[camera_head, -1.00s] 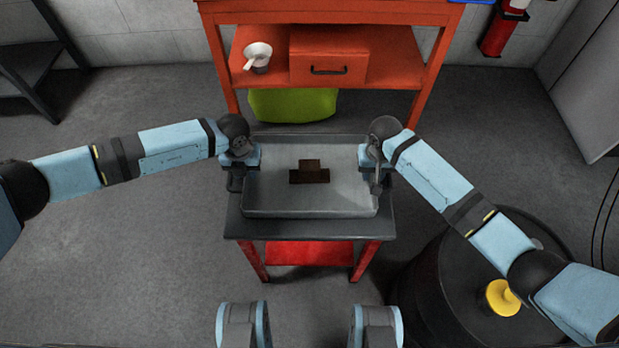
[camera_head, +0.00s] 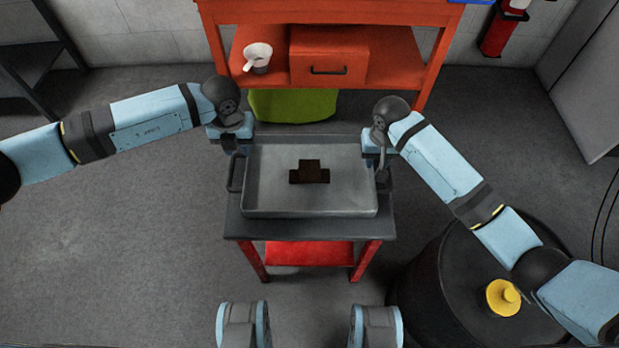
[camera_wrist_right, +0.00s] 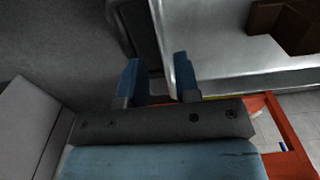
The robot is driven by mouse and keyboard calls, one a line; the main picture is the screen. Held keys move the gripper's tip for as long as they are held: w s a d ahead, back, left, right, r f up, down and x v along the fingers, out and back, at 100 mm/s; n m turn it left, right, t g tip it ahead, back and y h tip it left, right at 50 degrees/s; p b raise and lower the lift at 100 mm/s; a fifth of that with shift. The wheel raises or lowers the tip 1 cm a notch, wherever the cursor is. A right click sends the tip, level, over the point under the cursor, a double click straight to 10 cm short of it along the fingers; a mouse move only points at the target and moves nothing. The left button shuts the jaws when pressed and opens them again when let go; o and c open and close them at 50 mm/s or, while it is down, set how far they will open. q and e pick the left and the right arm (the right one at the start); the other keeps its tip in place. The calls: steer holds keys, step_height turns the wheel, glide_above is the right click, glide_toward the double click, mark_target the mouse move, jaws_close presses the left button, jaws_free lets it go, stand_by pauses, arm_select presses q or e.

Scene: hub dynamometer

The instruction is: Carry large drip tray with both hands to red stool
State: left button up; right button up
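The large grey drip tray (camera_head: 345,200) lies flat on the dark top of the red-legged stool (camera_head: 310,230). A dark brown stepped block (camera_head: 309,173) sits in the tray. The tray's left black handle (camera_head: 236,173) stands free. My left gripper (camera_head: 231,147) is above and behind that handle, apart from it; its fingers show only small but appear open. My right gripper (camera_head: 376,160) is by the tray's right black handle (camera_head: 385,180).
An orange bench (camera_head: 400,70) stands behind, with a white cup (camera_head: 257,56) on its shelf and a green container (camera_head: 292,106) below. A black drum (camera_head: 440,290) with a yellow knob (camera_head: 503,297) is at front right. The left floor is clear.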

step_height(320, 180, up, 6)
steer(key=shift+s+f, duration=0.1)
stand_by(0.7)
